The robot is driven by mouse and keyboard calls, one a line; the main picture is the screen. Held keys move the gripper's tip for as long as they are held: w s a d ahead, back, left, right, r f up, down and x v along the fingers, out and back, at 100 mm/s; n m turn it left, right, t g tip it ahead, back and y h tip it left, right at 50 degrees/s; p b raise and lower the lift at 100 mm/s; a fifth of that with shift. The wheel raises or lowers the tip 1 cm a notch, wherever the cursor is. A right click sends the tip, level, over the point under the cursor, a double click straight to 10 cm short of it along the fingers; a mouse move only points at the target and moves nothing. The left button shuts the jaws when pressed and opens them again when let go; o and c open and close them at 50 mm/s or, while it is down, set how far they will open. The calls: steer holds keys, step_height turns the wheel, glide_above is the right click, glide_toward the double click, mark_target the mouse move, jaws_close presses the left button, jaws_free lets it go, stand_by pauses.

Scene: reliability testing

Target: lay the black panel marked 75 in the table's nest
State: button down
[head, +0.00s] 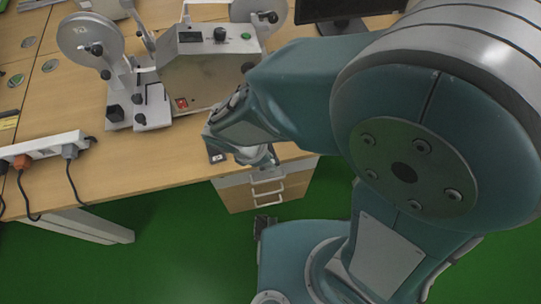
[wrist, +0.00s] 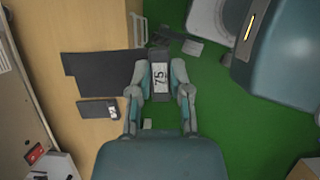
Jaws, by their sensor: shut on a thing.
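My gripper (wrist: 160,72) is shut on the black panel marked 75 (wrist: 160,83). The panel stands between the two fingers, with its white label facing the wrist camera. In the wrist view it is over the green floor, just right of the table edge. In the head view my gripper (head: 268,160) is at the table's front edge, and I cannot make out the held panel there. A dark stepped flat area (wrist: 95,72) lies on the table left of my gripper; I cannot tell if it is the nest.
Another small black panel with a white label (wrist: 97,110) lies on the table near its edge; the head view shows it too (head: 216,158). A grey reel machine (head: 208,68) stands behind. A white power strip (head: 45,147) is at left. Drawers (head: 240,195) hang below the tabletop.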

step_height(320, 180, down, 10)
stand_by(1.7)
steer(key=shift+r, duration=0.1)
step_height(320, 180, up, 10)
steer(key=shift+f, duration=0.1)
stand_by(0.4)
